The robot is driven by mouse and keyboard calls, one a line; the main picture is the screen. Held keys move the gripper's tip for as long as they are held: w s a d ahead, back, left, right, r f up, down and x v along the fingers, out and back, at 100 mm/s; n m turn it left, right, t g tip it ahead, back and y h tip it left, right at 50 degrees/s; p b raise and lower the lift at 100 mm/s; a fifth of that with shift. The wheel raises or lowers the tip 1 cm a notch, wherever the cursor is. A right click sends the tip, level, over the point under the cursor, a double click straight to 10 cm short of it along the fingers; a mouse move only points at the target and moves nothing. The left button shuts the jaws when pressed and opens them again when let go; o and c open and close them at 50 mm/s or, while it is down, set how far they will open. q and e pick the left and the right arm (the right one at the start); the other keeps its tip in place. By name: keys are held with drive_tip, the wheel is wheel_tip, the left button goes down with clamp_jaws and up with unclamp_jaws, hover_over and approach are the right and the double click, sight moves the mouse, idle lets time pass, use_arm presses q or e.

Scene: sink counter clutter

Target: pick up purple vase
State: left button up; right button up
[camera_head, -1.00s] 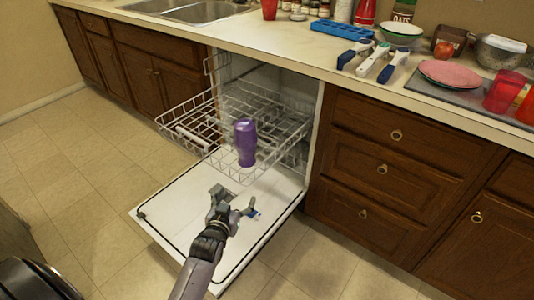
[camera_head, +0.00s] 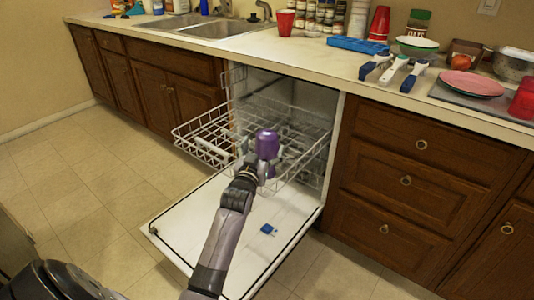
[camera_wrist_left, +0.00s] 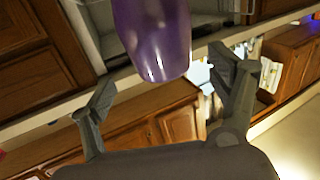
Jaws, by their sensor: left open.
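The purple vase (camera_head: 267,144) stands at the dishwasher's pulled-out wire rack (camera_head: 205,150); its lower part is largely hidden behind my left gripper. My left gripper (camera_head: 258,165) is right in front of the vase in the head view. In the left wrist view, the glossy vase (camera_wrist_left: 155,38) comes down from the top edge, and its end shows between the two spread fingers of the gripper (camera_wrist_left: 164,74). The fingers are open, with gaps to the vase on both sides. My right gripper is not in view.
The open dishwasher door (camera_head: 185,215) lies below the rack, with a small blue item (camera_head: 268,229) on it. The counter (camera_head: 300,48) above holds red cups, a blue tray (camera_head: 357,45), blue-and-white utensils and dishes. Drawers (camera_head: 405,180) stand to the right.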

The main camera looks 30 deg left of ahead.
use_arm(q)
drive_tip(key=x, duration=0.1)
drive_tip(key=b+x, duration=0.1)
drive_tip(key=x, duration=0.3)
drive_tip(key=shift+w+a+f, duration=0.15)
drive_tip(key=shift+a+f, duration=0.1)
drive_tip(key=shift+a, duration=0.05)
drive_tip(key=shift+w+r, duration=0.1)
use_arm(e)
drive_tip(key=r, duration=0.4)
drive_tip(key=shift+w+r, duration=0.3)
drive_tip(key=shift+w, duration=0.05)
use_arm(q)
drive_tip(key=shift+c, duration=0.5)
drive_tip(key=c, duration=1.5)
